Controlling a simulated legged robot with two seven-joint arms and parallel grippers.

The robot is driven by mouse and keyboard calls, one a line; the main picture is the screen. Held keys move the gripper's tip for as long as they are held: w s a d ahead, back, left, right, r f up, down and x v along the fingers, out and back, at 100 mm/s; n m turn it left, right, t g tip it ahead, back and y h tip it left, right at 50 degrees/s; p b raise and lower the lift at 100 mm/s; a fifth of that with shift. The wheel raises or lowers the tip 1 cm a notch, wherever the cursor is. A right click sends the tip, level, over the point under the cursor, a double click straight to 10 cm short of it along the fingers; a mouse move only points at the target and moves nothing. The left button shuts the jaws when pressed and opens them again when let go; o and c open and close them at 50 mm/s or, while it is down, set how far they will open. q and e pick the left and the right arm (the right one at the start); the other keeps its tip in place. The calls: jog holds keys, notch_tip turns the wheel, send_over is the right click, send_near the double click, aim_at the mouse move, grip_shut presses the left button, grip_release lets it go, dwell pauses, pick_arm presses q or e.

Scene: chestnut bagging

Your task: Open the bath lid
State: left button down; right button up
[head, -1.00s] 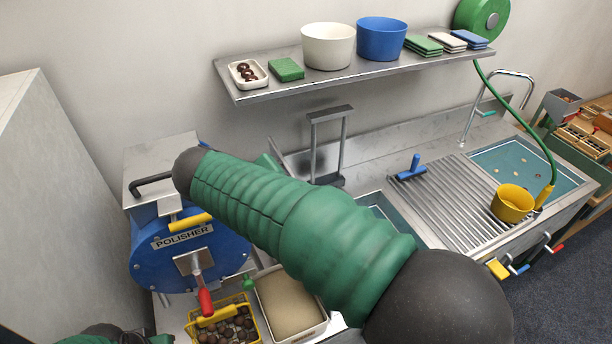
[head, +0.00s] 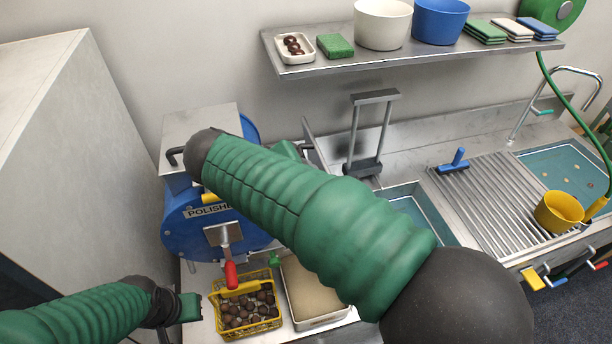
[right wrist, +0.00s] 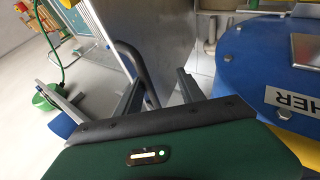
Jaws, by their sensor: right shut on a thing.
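A thin steel panel (head: 316,150), likely the bath lid, stands steeply tilted behind my right forearm in the head view. A steel sheet (right wrist: 165,40), probably the same panel, fills the upper middle of the right wrist view. A dark curved bar handle (right wrist: 128,58) runs down between the fingers of my right gripper (right wrist: 158,100), which is shut on it. In the head view that gripper is mostly hidden behind my arm. My left gripper (head: 190,307) is low at the left, beside the yellow basket, apparently empty; its finger gap does not show clearly.
The blue polisher (head: 190,235) with a red-tipped lever (head: 231,273) stands close by. In front are a yellow basket (head: 215,312) of chestnuts and a pale-filled tray (head: 325,322). A shelf (head: 400,57) overhangs the back. A sink (head: 408,203) and ribbed drainboard (head: 485,205) lie right.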

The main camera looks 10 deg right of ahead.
jog(key=shift+a, duration=0.15)
jog(key=shift+d, duration=0.3)
jog(key=shift+a+r, duration=0.1)
jog(key=shift+r, duration=0.05)
jog(key=p+v, duration=1)
jog(key=v, duration=0.6)
jog(key=shift+s+r, duration=0.2)
jog(key=shift+s, duration=0.05)
jog(key=shift+s, duration=0.1)
